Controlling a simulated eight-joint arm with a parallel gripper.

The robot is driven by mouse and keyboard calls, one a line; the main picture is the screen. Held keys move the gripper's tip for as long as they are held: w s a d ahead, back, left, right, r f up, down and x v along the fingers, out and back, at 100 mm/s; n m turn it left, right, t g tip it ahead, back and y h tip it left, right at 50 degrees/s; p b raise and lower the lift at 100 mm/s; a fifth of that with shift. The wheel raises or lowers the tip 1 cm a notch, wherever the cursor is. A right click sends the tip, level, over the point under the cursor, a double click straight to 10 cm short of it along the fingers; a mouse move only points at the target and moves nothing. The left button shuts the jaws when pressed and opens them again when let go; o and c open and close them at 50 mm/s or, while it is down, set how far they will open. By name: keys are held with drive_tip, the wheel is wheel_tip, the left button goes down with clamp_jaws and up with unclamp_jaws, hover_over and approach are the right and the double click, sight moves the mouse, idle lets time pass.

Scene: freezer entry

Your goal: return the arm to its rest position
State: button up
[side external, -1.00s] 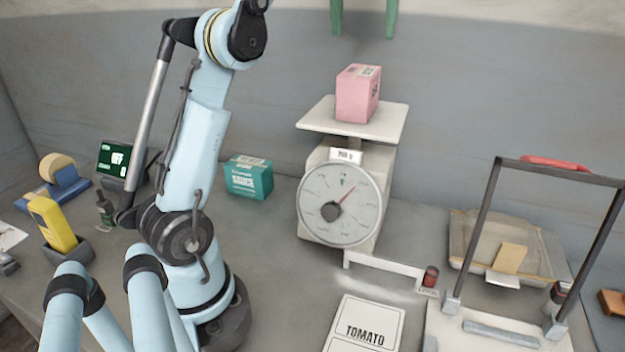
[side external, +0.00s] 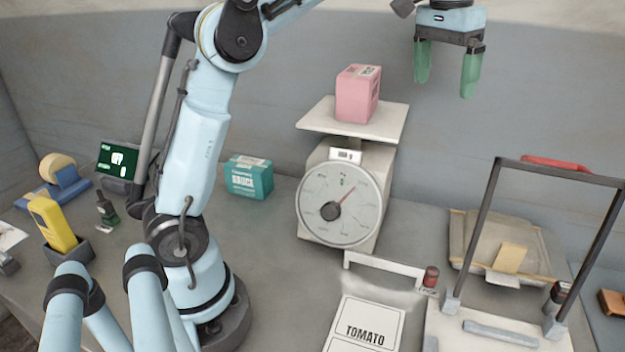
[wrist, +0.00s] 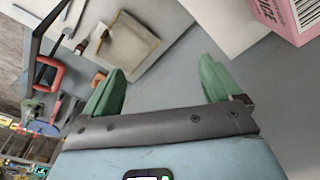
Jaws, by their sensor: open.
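My gripper (side external: 446,78) is open and empty, with two green fingers spread apart. In the side external view it hangs in the air above and to the right of the pink box, apart from it. The pink box (side external: 358,93) stands upright on the white pan (side external: 316,118) of the dial scale (side external: 340,204). In the wrist view the open fingers (wrist: 160,90) have only grey surface between them, and the pink box (wrist: 287,15) is at the upper right corner.
A teal sauce box (side external: 249,178) stands left of the scale. A dark upright frame (side external: 483,225) with a red handle and a tan tray (side external: 457,235) are on the right. A white TOMATO card (side external: 368,315) lies in front. The air around my gripper is clear.

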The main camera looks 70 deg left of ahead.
drive_tip(key=shift+w+d+f+m, duration=0.15)
drive_tip(key=shift+w+d, duration=0.1)
drive_tip(key=shift+d, duration=0.4)
drive_tip(key=shift+w+d+f+m, duration=0.15)
drive_tip(key=shift+w+d, duration=0.1)
drive_tip(key=shift+d, duration=0.4)
drive_tip(key=shift+r, duration=0.1)
drive_tip(key=shift+s+a+r+n+y, duration=0.1)
drive_tip(key=shift+s+a+r+n, duration=1.05)
drive_tip(key=shift+a, duration=1.2)
drive_tip(key=shift+s+a+r+n+y, duration=0.1)
drive_tip(key=shift+s+a+r+n, duration=1.05)
drive_tip(key=shift+a, duration=1.2)
drive_tip(key=shift+s+a+r+n+y, duration=0.1)
drive_tip(key=shift+s+a+r+n, duration=1)
drive_tip(key=shift+a, duration=1.25)
drive_tip(key=shift+s+f, duration=0.2)
drive_tip(key=shift+f, duration=0.05)
